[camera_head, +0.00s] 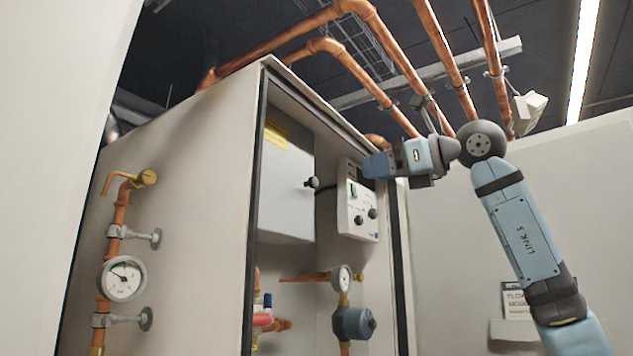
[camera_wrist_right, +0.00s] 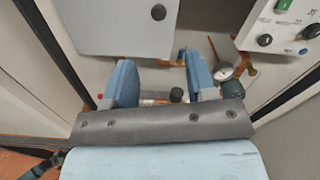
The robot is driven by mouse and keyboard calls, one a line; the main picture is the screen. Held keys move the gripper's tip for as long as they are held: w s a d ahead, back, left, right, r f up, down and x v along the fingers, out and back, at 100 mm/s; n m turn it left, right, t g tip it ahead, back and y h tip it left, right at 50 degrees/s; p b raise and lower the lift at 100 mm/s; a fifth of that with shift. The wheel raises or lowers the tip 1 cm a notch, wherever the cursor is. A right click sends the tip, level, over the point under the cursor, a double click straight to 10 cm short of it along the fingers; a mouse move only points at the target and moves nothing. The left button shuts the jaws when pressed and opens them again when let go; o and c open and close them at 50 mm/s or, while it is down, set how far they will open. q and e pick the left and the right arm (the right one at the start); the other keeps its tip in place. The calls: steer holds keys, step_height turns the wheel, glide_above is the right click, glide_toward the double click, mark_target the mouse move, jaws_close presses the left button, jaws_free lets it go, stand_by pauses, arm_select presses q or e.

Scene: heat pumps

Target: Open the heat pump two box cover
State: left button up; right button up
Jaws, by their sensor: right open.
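The heat pump cabinet (camera_head: 180,150) stands open at its front. Inside it hangs a grey box with a flat cover (camera_head: 285,190), a yellow label near its top and a dark round knob (camera_head: 312,183) at its right edge. The cover looks closed. It also shows at the top of the right wrist view (camera_wrist_right: 115,28), with the knob (camera_wrist_right: 158,12) beyond my fingertips. My right gripper (camera_head: 370,166) is to the right of the box, in front of the control panel's upper corner. Its two blue fingers (camera_wrist_right: 160,68) are apart, with nothing held between them. My left gripper is not in view.
A white control panel (camera_head: 358,208) with a green switch and black knobs sits right of the box. Below are a gauge (camera_head: 342,279), a blue-grey pump (camera_head: 354,323) and copper pipes. The cabinet's frame edges (camera_head: 253,200) bound the opening.

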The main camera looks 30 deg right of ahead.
mark_target(316, 182)
steer(key=p+x, duration=0.2)
steer(key=x, duration=0.9)
steer(key=shift+w+a+r, duration=0.1)
steer(key=shift+a, duration=0.05)
steer(key=shift+w+a, duration=0.25)
steer(key=shift+w, duration=0.3)
jaws_close()
